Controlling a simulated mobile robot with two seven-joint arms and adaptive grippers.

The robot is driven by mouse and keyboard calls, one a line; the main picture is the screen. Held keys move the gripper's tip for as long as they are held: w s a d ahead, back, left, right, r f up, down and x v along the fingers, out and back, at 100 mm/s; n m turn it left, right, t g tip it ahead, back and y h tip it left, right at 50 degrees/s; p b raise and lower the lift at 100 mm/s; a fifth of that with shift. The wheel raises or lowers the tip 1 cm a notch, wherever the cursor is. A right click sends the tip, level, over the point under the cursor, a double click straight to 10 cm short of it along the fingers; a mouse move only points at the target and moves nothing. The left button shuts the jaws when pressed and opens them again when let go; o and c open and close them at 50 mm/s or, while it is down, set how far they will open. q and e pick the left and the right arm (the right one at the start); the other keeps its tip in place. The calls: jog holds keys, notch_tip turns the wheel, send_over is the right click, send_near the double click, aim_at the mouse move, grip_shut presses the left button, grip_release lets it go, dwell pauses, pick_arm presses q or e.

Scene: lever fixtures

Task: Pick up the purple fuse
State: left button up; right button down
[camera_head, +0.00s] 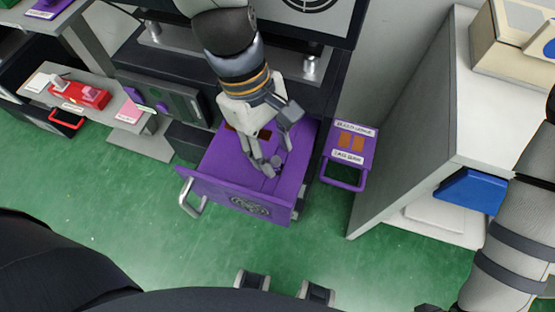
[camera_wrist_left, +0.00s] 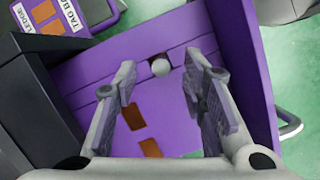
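A purple drawer (camera_head: 218,172) is pulled open, with a silver handle on its front. My left gripper (camera_head: 265,168) reaches down into it. In the left wrist view its fingers (camera_wrist_left: 160,80) are apart, with nothing held between them. A small round grey-white end with a dark part behind it (camera_wrist_left: 160,67) shows between and beyond the fingertips; it also shows beside the fingers in the head view (camera_head: 276,162). It may be the fuse, but I cannot make out a purple body on it. My right forearm is at the right edge, its gripper out of view.
A purple labelled holder (camera_head: 351,144) with orange patches stands right of the drawer. Orange-brown patches (camera_wrist_left: 133,117) mark the drawer floor. A grey cabinet (camera_head: 410,130) with a blue part (camera_head: 470,191) stands further right. A shelf with a red object (camera_head: 80,95) is at left. Green floor lies in front.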

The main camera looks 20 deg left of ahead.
aim_at(276, 160)
pick_arm(q)
jog(key=x, duration=0.3)
jog(key=shift+f, duration=0.1)
jog(key=shift+c, duration=0.6)
grip_shut()
